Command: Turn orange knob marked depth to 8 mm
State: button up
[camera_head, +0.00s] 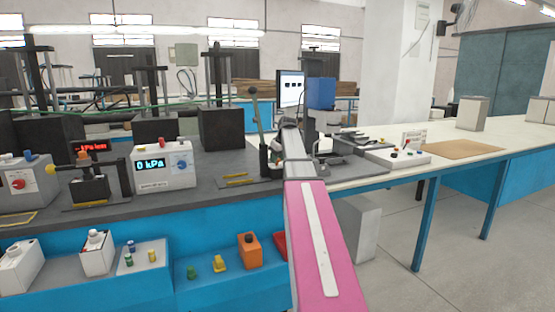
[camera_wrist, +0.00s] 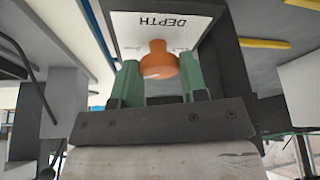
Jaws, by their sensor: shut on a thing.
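The orange knob (camera_wrist: 158,60) stands on a white panel (camera_wrist: 135,28) marked DEPTH, which appears upside down in the wrist view. My gripper (camera_wrist: 159,68) has its two green fingers on either side of the knob and is shut on it. Small marks flank the knob on the panel, too small to read, so the setting cannot be told. In the head view my own arm covers the area, and I cannot make out the knob or the gripper there.
A gauge box reading 0 kPa (camera_head: 165,166) stands on the dark bench at the left. Black press stands (camera_head: 222,127) are behind it. A blue lower shelf (camera_head: 215,287) holds several small knobbed boxes. A pale table (camera_head: 465,140) at the right has free room.

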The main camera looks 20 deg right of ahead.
jog(key=n+y, duration=0.1)
jog(key=n, duration=0.1)
jog(key=n+g, duration=0.1)
jog(key=n, duration=0.2)
jog(key=shift+w+d+n+y, duration=0.15)
jog(key=shift+n+y, duration=0.15)
jog(key=shift+y, duration=0.1)
jog(key=n+g, duration=0.1)
jog(key=n, duration=0.1)
jog(key=n+g+y, duration=0.1)
jog(key=n, duration=0.2)
jog(key=shift+n, duration=0.4)
jog(key=o, duration=0.9)
jog(key=w+v, duration=0.1)
jog(key=v, duration=0.9)
jog(key=shift+s+d+r, duration=0.2)
jog(key=shift+s+r, duration=0.15)
jog(key=shift+r, duration=0.05)
